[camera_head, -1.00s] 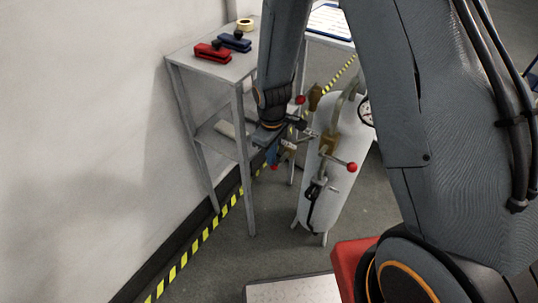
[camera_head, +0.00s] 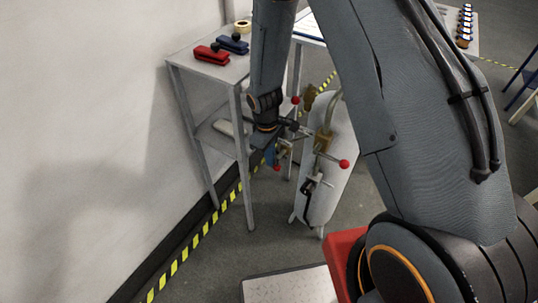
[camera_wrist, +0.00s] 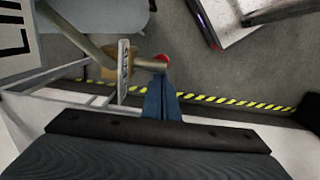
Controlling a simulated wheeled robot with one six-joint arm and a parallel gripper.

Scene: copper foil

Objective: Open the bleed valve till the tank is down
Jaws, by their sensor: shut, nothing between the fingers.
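Other red knobs show at the upper left (camera_head: 295,100) and lower left (camera_head: 277,167) of the fittings. I cannot tell which is the bleed valve. My gripper (camera_head: 272,155) is shut and empty, left of the fittings. In the wrist view my blue fingers (camera_wrist: 162,80) are together just below a red knob (camera_wrist: 162,60) on a brass fitting (camera_wrist: 107,70); contact is unclear.
A grey shelf stand (camera_head: 240,75) with a red tool (camera_head: 212,54), a blue tool (camera_head: 233,43) and a tape roll (camera_head: 243,26) is close left of my arm. Yellow-black floor tape (camera_head: 205,240) runs along the wall. Floor between stand and tank is clear.

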